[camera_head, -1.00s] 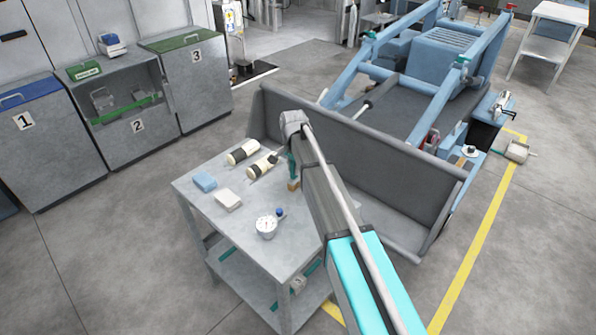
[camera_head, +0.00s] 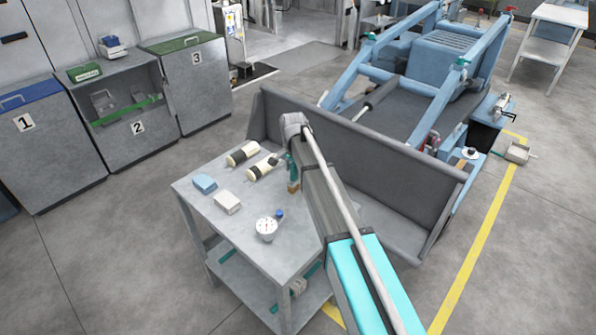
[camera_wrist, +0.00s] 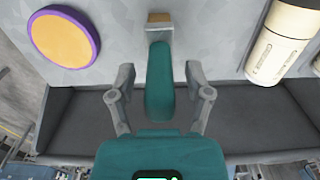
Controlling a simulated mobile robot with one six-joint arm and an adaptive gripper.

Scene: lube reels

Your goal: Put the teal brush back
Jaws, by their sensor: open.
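The teal brush (camera_wrist: 159,85) shows in the wrist view, its handle towards my gripper. Its pale ferrule and tan bristle end (camera_wrist: 159,20) point away from it, over the grey table. My gripper (camera_wrist: 160,85) is open, with one finger on each side of the handle and gaps visible on both sides. In the head view my gripper is at the end of my arm, above the table's back edge, partly hidden by my arm. The tan bristle end (camera_head: 293,187) shows just below it. I cannot tell whether the brush touches the tabletop.
On the table (camera_head: 185,187) are two cream cylinders (camera_head: 262,169), a blue block (camera_head: 205,183), a pale block (camera_head: 227,203) and a gauge (camera_head: 266,227). A purple-rimmed yellow disc (camera_wrist: 62,38) is beside the brush. A grey machine bucket (camera_head: 370,165) stands behind. Numbered cabinets (camera_head: 140,150) stand left.

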